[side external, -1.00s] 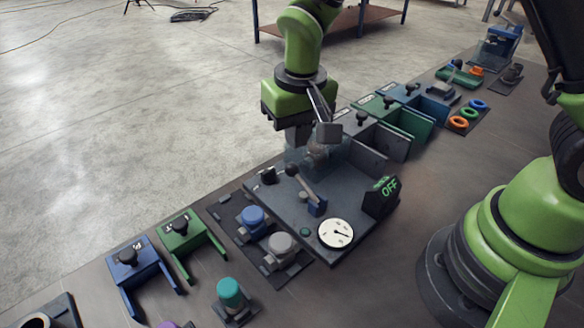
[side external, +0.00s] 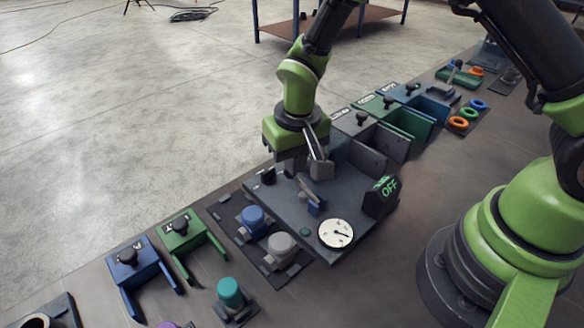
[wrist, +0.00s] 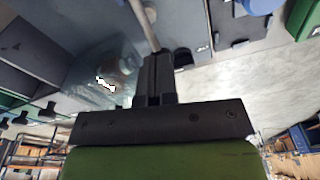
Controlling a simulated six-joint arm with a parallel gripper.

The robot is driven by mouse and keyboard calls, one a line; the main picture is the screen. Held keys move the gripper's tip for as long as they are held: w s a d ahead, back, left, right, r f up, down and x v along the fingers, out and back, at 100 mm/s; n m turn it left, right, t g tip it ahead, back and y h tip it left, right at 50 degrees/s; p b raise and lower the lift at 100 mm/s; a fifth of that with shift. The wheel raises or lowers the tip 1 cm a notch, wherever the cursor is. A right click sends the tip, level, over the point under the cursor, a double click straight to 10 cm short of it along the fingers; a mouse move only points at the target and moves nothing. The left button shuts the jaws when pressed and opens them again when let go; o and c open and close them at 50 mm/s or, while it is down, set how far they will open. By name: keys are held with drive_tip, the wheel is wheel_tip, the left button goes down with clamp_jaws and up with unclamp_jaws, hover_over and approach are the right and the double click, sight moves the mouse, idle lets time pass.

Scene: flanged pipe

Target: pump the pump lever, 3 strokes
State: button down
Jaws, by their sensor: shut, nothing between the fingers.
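The pump lever (side external: 307,187) is a grey rod rising from a blue pivot block (side external: 314,208) on the dark panel (side external: 283,212). Its dark knob is hidden behind my gripper. My gripper (side external: 291,172) is shut and points down at the lever's upper end. In the wrist view, the lever rod (wrist: 145,22) runs up to the tips of my shut gripper (wrist: 157,58). I cannot tell whether the tips touch the lever.
A white dial gauge (side external: 336,233) and a dark box reading OFF (side external: 382,195) stand close to the lever. Grey, green and blue bays (side external: 375,145) lie behind to the right.

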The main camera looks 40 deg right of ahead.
sight(302, 204)
wheel_tip(302, 204, down, 2)
drive_tip(key=shift+f, duration=0.1)
drive_tip(key=shift+s+a+r, duration=0.2)
drive_tip(key=shift+s+r, duration=0.1)
drive_tip(key=shift+s, duration=0.45)
drive_tip(key=shift+s+a+r, duration=0.15)
drive_tip(key=shift+s+r, duration=0.15)
drive_tip(key=shift+s, duration=0.45)
drive_tip(key=shift+r, duration=0.1)
wheel_tip(302, 204, up, 10)
drive_tip(key=shift+s, duration=0.45)
drive_tip(key=shift+a, duration=0.1)
drive_tip(key=s+d+r+t+y, duration=0.1)
drive_tip(key=s+d+r+t, duration=0.2)
drive_tip(key=s+r, duration=0.4)
drive_tip(key=s+d+r+m+t+y, duration=0.1)
drive_tip(key=s+d+r+t, duration=0.2)
drive_tip(key=s+r, duration=0.4)
drive_tip(key=shift+d+r, duration=0.2)
drive_tip(key=shift+r, duration=0.05)
